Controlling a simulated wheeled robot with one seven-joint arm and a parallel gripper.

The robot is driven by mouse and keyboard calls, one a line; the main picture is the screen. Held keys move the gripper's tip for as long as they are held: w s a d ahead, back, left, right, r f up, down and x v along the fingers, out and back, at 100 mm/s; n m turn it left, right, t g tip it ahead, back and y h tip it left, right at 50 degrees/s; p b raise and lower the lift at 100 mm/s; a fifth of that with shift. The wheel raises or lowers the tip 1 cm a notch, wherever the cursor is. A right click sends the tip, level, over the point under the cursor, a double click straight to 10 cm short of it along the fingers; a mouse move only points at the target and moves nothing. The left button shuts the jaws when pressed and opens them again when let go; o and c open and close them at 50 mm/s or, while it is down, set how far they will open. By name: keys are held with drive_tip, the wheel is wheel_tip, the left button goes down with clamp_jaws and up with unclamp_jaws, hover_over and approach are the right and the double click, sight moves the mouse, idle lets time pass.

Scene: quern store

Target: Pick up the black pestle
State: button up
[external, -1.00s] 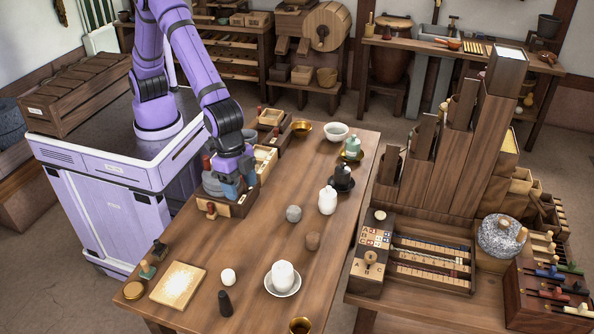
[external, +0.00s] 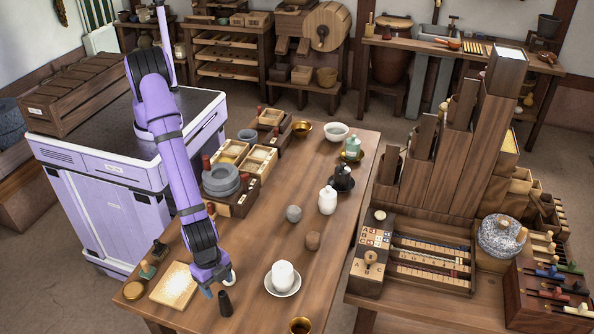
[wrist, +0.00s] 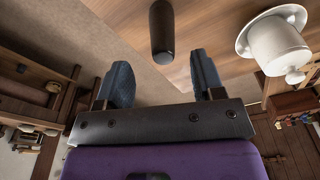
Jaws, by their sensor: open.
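The black pestle (external: 224,304) stands upright near the front of the wooden table in the external view. In the wrist view the pestle (wrist: 161,30) is a dark rounded cylinder ahead of the fingertips, roughly centred between them. My gripper (external: 220,287) is low over the table beside the pestle. The wrist view shows its two blue-grey fingers (wrist: 160,63) spread apart with nothing held between them.
A white lidded jar on a saucer (external: 283,293) stands just right of the pestle. A pale square board (external: 177,286) lies to the left. Grey (external: 294,213) and brown (external: 313,241) stones sit farther back.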

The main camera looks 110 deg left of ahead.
sight(222, 293)
drive_tip(key=shift+w+d+f, duration=0.1)
drive_tip(key=shift+w+f, duration=0.15)
drive_tip(key=shift+f, duration=0.9)
drive_tip(key=shift+w+f, duration=0.3)
drive_tip(key=shift+f, duration=0.85)
drive_tip(key=shift+w+d+f, duration=0.1)
drive_tip(key=shift+w+f, duration=0.15)
drive_tip(key=shift+f, duration=0.9)
drive_tip(key=c, duration=1)
drive_tip(key=shift+r, duration=0.1)
